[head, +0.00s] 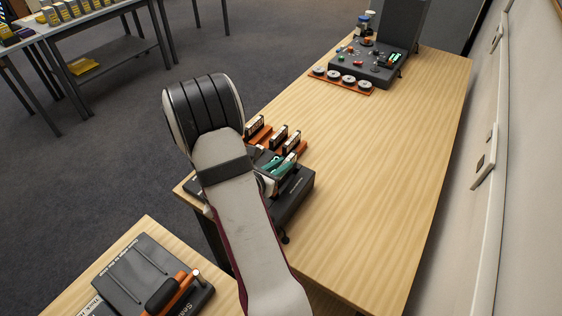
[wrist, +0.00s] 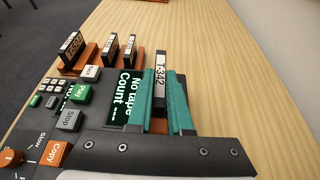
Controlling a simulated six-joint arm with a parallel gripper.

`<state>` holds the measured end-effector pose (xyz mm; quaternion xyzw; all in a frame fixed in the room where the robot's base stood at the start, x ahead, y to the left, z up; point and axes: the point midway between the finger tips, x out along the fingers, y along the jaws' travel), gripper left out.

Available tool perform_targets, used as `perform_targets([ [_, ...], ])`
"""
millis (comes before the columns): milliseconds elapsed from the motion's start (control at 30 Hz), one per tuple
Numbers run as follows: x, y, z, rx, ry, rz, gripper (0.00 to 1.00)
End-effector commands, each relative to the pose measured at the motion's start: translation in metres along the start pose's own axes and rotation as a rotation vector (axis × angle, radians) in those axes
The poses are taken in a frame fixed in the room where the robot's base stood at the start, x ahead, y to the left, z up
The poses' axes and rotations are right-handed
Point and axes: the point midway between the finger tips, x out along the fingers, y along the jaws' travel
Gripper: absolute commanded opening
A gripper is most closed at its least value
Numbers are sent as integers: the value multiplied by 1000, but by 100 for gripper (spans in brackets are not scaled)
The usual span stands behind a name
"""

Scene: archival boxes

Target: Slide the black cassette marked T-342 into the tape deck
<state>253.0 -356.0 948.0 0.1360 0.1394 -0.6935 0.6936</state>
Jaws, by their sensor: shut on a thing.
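The black cassette marked T-342 (wrist: 160,75) stands on edge between the teal fingers of my gripper (wrist: 166,80), its white label showing. My gripper is shut on it. In the head view the teal fingers (head: 279,163) are over the tape deck (head: 294,203), partly hidden by my arm. In the wrist view the deck's screen (wrist: 125,98) reads "No tape" and "Count ---", just left of the fingers. The deck's slot is not clearly visible, and I cannot tell whether the cassette touches the deck.
An orange rack (wrist: 88,58) with three other labelled cassettes stands just beyond the deck. Play (wrist: 81,93), Stop (wrist: 69,120) and Copy (wrist: 57,152) buttons lie to its left. A grey console (head: 366,66) is at the far end. The table's right side (head: 390,150) is clear.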

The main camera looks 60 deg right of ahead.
Motion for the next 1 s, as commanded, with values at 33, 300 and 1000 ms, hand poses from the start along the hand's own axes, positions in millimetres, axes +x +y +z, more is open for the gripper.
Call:
perform_targets([
  [33, 0, 0, 0, 0, 0, 0, 0],
  [300, 0, 0, 0, 0, 0, 0, 0],
  [1000, 6, 0, -14, 0, 0, -1, 0],
])
